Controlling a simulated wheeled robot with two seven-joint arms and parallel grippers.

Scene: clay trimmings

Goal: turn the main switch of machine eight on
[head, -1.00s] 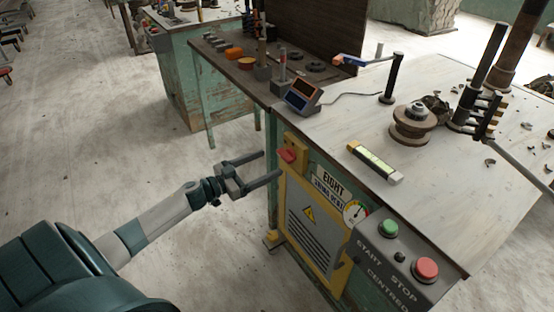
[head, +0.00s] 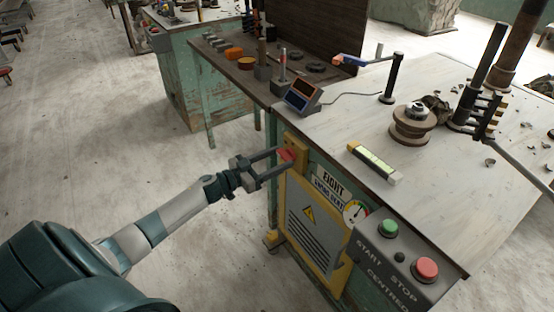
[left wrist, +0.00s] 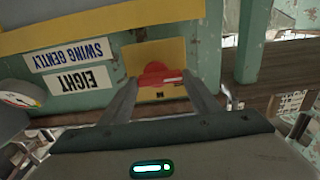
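Machine eight is the green bench with the "EIGHT" label (head: 333,184), which also shows upside down in the left wrist view (left wrist: 80,80). Its main switch is a red handle (head: 287,155) on a yellow plate (head: 301,146) at the bench's left corner. In the left wrist view the red handle (left wrist: 160,75) lies ahead between my fingers. My left gripper (head: 282,161) is open, its fingertips on either side of the handle. I cannot tell whether they touch it. My right gripper is not in view.
A grey box with a green START button (head: 389,228) and a red STOP button (head: 425,269) is to the right of the yellow-framed vent panel (head: 312,235). A spirit level (head: 375,163) lies near the bench top's edge. Open floor is at left.

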